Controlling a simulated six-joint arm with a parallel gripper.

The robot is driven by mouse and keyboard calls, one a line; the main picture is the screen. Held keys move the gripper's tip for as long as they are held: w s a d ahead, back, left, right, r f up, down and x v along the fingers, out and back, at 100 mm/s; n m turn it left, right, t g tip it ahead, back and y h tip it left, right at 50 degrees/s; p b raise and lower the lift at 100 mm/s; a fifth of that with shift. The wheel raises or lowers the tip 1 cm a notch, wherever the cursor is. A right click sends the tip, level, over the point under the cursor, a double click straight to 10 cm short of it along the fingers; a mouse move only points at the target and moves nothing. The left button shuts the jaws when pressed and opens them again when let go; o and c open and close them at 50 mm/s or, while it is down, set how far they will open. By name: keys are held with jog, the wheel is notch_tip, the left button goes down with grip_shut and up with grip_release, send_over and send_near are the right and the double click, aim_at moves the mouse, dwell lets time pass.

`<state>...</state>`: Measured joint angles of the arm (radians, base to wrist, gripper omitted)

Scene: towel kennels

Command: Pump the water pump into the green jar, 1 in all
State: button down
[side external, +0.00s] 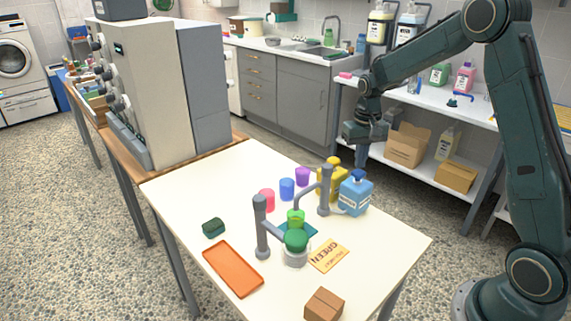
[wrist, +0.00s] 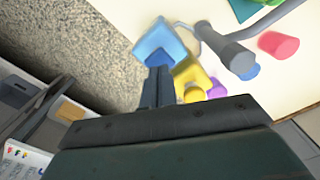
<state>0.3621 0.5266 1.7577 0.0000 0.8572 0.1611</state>
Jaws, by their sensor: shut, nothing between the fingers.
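A blue pump bottle (side external: 355,196) with a white label too small to read stands at the table's right side. A yellow pump bottle (side external: 331,180) stands just behind it.
Red (side external: 267,200), blue (side external: 287,189) and purple (side external: 303,176) cups stand in a row. A green dome (side external: 295,240) on a pale base stands beside another grey post (side external: 261,228).

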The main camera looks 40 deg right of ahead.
jog(key=shift+f, duration=1.5)
jog(key=shift+r, duration=0.1)
dwell(0.3)
jog(key=shift+r, duration=1.4)
jog(key=shift+r, duration=3)
